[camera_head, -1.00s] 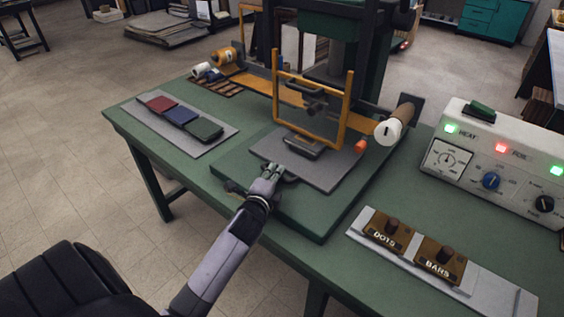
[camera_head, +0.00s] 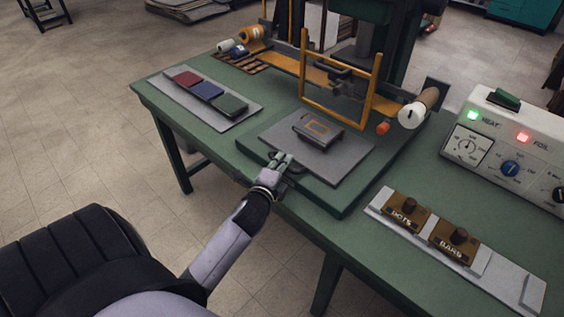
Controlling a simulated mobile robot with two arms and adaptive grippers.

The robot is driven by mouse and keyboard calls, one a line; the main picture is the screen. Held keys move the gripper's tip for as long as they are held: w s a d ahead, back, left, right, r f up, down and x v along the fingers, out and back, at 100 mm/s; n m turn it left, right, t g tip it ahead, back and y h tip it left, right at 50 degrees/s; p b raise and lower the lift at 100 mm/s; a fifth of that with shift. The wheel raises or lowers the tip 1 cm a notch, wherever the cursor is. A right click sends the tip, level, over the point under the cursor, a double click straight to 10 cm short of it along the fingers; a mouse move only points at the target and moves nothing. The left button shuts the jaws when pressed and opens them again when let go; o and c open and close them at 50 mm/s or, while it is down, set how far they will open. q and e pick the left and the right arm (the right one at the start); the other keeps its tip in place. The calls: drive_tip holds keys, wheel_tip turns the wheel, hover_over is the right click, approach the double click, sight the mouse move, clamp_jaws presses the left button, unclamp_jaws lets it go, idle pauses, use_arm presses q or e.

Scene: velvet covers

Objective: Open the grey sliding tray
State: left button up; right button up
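The grey sliding tray (camera_head: 345,160) lies flat on the green base (camera_head: 330,202) of the press, drawn out toward me. A dark block with a tan rectangular outline (camera_head: 318,131) sits on the tray, clear in front of the orange guard frame (camera_head: 368,100). My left gripper (camera_head: 281,161) is at the tray's near left edge, its fingers closed around the dark handle (camera_head: 293,168) there. The fingers partly hide the handle. My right gripper is not in view.
A plate (camera_head: 250,113) with red, blue and green covers lies left of the press. A holder (camera_head: 480,262) with blocks marked DOTS and BARS lies at the right front. The control box (camera_head: 540,135) stands at the far right.

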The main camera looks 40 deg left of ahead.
use_arm(q)
drive_tip(key=shift+o, duration=0.5)
drive_tip(key=v, duration=1.2)
